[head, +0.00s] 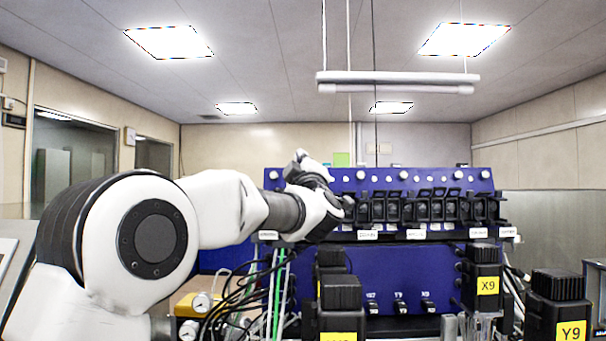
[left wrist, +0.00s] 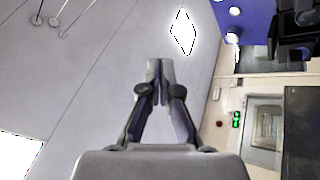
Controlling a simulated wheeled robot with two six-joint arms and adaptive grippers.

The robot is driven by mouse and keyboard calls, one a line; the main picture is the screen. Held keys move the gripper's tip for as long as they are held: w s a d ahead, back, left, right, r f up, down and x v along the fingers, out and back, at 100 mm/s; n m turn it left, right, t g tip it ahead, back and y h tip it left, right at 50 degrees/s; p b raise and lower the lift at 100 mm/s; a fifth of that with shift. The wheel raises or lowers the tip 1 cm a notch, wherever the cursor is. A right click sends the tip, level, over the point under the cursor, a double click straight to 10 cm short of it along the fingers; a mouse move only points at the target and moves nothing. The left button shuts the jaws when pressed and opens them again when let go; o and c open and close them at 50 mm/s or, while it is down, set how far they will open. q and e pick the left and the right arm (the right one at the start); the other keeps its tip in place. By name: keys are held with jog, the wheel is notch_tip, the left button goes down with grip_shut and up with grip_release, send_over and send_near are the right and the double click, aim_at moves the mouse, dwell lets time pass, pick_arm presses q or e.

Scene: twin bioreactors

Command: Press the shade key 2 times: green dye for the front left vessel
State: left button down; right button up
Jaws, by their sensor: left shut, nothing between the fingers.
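My left gripper (head: 346,208) reaches in from the left to the row of black pump-like units (head: 420,207) on the blue panel (head: 350,262); its fingers are hard to make out there. In the left wrist view the left gripper (left wrist: 160,72) is shut and empty, with its fingertips together against the ceiling. Several small black labelled switches (head: 400,307) sit low on the blue panel. I cannot tell which control is the shade key. A black-capped vessel (head: 341,293) with a yellow label stands at the front, its lower part cut off. My right gripper is not in view.
More black-capped units marked X9 (head: 487,286) and Y9 (head: 560,307) stand at the right. Cables and green tubes (head: 277,295) hang below my left arm. Gauges (head: 202,302) sit at lower left. A small green display (left wrist: 236,119) shows in the left wrist view.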

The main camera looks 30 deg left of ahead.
pick_arm(q)
jog(key=w+a+p, duration=0.1)
jog(key=w, duration=0.1)
jog(key=w+a+f+p, duration=0.1)
jog(key=w+a, duration=0.1)
jog(key=w, duration=0.1)
jog(key=w+a+f+p, duration=0.1)
jog(key=w+p, duration=0.1)
jog(key=shift+w+a+f, duration=0.2)
jog(key=shift+a+f, duration=0.05)
jog(key=shift+a, duration=0.15)
jog(key=shift+w+f, duration=0.1)
jog(key=shift+w+a, duration=0.15)
dwell(0.8)
jog(key=shift+w+a+f+p, duration=0.1)
jog(key=shift+w+a+p, duration=0.05)
jog(key=shift+w+p, duration=0.15)
